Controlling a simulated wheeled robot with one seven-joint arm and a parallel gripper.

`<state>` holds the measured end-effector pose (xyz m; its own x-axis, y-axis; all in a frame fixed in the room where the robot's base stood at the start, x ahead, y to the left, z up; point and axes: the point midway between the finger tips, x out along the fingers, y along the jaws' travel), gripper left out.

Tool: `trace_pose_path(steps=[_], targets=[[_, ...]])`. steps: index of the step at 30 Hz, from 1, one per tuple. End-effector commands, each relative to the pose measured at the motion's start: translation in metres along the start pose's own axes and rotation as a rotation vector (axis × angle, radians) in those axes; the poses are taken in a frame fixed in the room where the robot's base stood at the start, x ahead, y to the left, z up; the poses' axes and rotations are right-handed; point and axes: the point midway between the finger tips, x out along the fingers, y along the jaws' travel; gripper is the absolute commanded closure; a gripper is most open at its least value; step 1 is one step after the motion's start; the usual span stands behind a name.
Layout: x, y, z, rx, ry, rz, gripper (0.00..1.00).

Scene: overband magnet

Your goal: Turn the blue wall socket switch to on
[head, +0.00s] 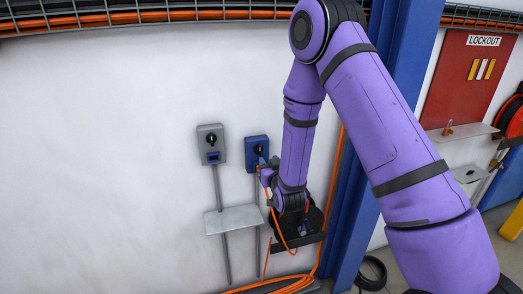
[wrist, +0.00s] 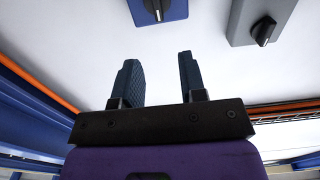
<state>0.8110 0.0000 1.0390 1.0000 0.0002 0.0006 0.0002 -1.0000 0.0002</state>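The blue wall socket switch (head: 254,141) is a small blue box on the white wall with a black rotary knob (head: 258,150). Its lower right part is hidden by my gripper in the head view. In the wrist view the blue box (wrist: 180,9) is cut off by the top edge, with its black knob (wrist: 155,9) showing. My gripper (wrist: 158,58) is open and empty, its two dark fingers apart and pointing toward the blue box. In the head view my gripper (head: 264,164) is just below and right of the knob; contact cannot be told.
A grey switch box (head: 204,133) with a black knob sits left of the blue one. A small metal shelf (head: 234,218) and conduits are below. An orange cable (head: 337,180) hangs near my gripper.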

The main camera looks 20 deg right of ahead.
Motion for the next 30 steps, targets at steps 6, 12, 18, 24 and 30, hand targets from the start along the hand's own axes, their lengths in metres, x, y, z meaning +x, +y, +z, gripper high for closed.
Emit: trace_pose_path(steps=[6, 12, 18, 24, 30], targets=[[0.032, 0.001, -0.001, 0.001, 0.003, 0.001, 0.62], [0.067, 0.000, -0.001, 0.001, 0.003, 0.001, 0.62], [0.093, 0.001, -0.001, 0.000, 0.001, 0.001, 0.62], [0.103, 0.001, -0.001, 0.000, -0.001, 0.000, 0.62], [0.103, 0.001, -0.001, 0.000, -0.001, 0.000, 0.62]])
